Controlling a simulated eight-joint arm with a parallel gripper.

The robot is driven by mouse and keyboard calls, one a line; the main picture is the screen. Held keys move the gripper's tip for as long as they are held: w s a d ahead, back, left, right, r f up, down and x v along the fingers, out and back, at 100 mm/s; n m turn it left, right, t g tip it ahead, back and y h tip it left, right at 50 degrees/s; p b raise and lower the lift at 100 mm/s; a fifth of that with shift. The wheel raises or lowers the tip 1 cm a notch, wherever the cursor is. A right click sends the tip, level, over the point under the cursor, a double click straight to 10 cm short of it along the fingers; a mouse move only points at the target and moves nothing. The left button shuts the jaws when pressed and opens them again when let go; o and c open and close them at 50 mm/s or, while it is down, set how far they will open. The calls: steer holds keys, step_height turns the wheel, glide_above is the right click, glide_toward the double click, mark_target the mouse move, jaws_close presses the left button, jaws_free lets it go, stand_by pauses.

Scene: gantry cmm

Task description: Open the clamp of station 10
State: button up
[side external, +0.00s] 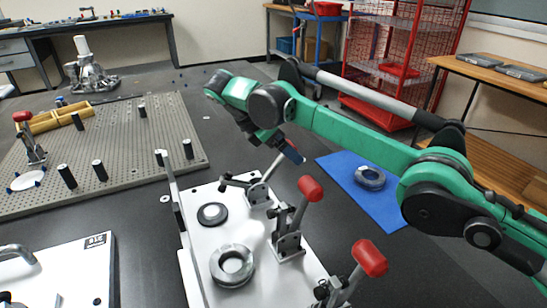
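A white fixture plate (198,249) in the middle carries three toggle clamps in a row. The nearest clamp has a red handle (369,258) and is cut off by the frame's bottom. The middle clamp (288,240) has a raised red handle (311,189). The far clamp (259,192) has a lever leaning up to the right, its tip at my gripper (290,151). Blue and a little red show there; fingers and handle overlap, so I cannot tell whether they are shut on it. A dark ring (212,214) and a grey flange (232,265) sit on the plate. No station 10 label is readable.
A blue mat (395,212) with a grey ring (370,178) lies right of the plate, below my arm. A perforated board (120,150) with black posts and a yellow tray (60,119) is at left. Another white plate (85,280) is at lower left.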

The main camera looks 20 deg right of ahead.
stand_by(0.4)
steer(key=shift+w+d+f+y, duration=0.1)
steer(key=shift+d+f+y, duration=0.35)
steer(key=shift+d+y, duration=0.5)
steer(key=d+f+y, duration=0.1)
steer(key=y, duration=0.1)
steer(key=d+f+y, duration=0.1)
steer(key=f+y, duration=0.1)
steer(key=y, duration=0.1)
steer(key=shift+d+f, duration=0.15)
steer(key=shift+f, duration=0.1)
steer(key=shift+r+y, duration=0.2)
steer(key=shift+y, duration=0.25)
steer(key=s+d+r+m+t, duration=0.25)
steer(key=s+r+m, duration=0.3)
steer(key=r, duration=0.45)
steer(key=s+d+f+m+t, duration=0.1)
steer(key=s+d+m+t, duration=0.1)
steer(key=s+m, duration=0.4)
steer(key=s+d+f+m+t, duration=0.2)
steer(key=s+m, duration=0.4)
steer(key=s, duration=0.1)
steer(key=shift+s+d+f+t, duration=0.15)
steer(key=shift+d+f+t, duration=0.15)
steer(key=shift+t, duration=0.05)
